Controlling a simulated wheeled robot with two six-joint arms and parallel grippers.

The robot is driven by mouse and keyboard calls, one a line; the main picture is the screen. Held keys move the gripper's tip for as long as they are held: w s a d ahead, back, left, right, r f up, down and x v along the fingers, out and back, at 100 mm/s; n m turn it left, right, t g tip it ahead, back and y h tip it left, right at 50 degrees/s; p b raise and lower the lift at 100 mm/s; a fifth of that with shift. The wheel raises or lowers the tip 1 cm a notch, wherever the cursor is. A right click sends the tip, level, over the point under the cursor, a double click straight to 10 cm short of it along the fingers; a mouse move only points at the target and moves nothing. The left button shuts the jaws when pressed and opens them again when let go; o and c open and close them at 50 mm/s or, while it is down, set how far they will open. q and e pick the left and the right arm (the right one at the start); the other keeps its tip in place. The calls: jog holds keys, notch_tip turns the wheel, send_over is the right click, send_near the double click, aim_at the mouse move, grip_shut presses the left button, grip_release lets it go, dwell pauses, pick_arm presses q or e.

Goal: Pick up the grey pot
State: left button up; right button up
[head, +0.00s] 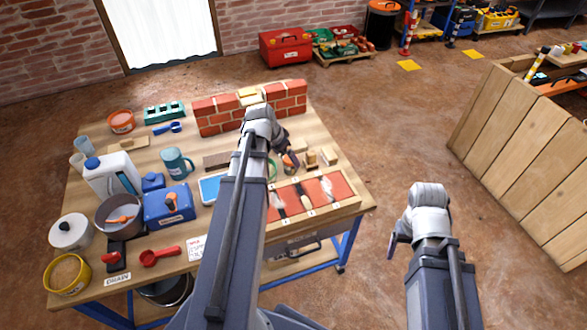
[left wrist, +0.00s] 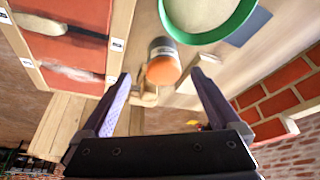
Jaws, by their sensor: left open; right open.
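The grey pot (head: 105,222) stands on the left part of the workbench in the head view, with an orange-handled item inside it. It is not in the left wrist view. My left gripper (head: 289,158) is well to the right of the pot, over the far right part of the bench, partly hidden by its own arm. In the left wrist view my left gripper (left wrist: 162,92) is open and empty, its fingers pointing toward an orange-ended cylinder (left wrist: 162,66). My right gripper (head: 394,243) is off the bench's right side, mostly hidden behind its wrist.
A brick wall piece (head: 219,115) stands at the back. Floor is clear right of the bench.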

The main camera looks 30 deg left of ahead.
aim_at(291, 163)
pick_arm(q)
jog(key=shift+w+a+b+x, duration=0.1)
jog(key=shift+b+x, duration=1.3)
jog(key=shift+x, duration=0.3)
jog(key=shift+w+a+b+x, duration=0.1)
jog(key=shift+a+b+x, duration=0.05)
jog(key=shift+b+x, duration=1.4)
jog(key=shift+w+p, duration=0.1)
jog(key=shift+p, duration=0.2)
jog(key=c, duration=1.4)
